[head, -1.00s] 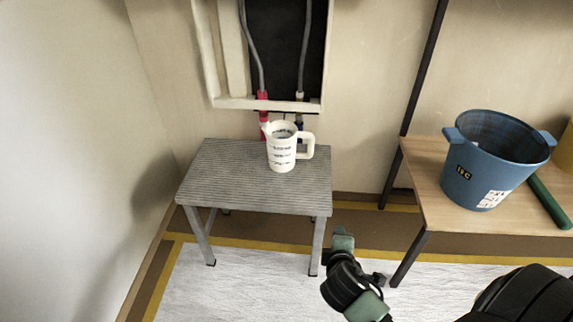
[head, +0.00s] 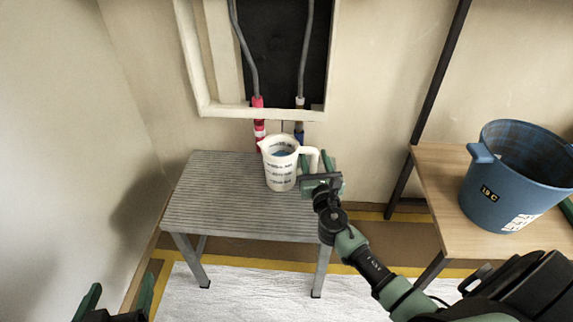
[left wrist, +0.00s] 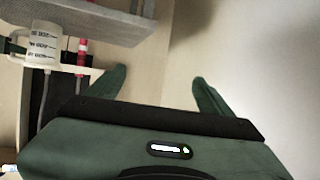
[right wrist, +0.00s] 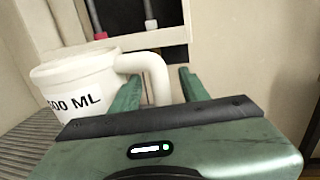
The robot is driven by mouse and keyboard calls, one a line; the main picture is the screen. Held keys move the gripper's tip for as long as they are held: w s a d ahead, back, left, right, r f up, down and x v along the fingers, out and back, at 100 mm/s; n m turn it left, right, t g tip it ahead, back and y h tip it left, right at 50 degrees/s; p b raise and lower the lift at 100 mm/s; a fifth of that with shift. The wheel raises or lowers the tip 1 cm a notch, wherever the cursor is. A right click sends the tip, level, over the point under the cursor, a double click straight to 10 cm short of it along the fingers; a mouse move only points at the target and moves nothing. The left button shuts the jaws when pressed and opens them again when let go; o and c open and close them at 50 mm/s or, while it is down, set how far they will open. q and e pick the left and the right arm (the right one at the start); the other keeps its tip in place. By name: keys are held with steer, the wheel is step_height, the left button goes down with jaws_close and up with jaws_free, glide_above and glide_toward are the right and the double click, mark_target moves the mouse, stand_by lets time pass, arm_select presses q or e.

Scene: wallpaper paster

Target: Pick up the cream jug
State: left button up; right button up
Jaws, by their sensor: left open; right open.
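The cream jug (head: 280,172) stands upright on the small grey slatted table, with its handle to the right. It has dark printed marks and something blue shows inside. My right gripper (head: 316,163) is open at the handle side of the jug. In the right wrist view the jug (right wrist: 75,88) is at the left, and its handle reaches between the open fingers of the right gripper (right wrist: 158,90). Whether a finger touches it I cannot tell. My left gripper (head: 118,296) is open and empty at the lower left, away from the jug. The jug also shows in the left wrist view (left wrist: 42,46).
The grey table (head: 205,205) stands against the wall below a recess (head: 275,60) with red and blue pipes. A wooden bench (head: 445,205) at the right carries a blue bucket (head: 500,185). White sheeting (head: 240,295) covers the floor in front.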

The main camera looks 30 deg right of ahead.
steer(key=shift+x, duration=1.5)
arm_select(q)
steer(key=r, duration=0.1)
steer(key=w+r+t, duration=0.1)
steer(key=shift+w+d+r+t, duration=0.15)
steer(key=shift+d+r+t, duration=0.15)
steer(key=shift+d, duration=0.05)
arm_select(e)
jaws_close()
steer(key=shift+r, duration=0.15)
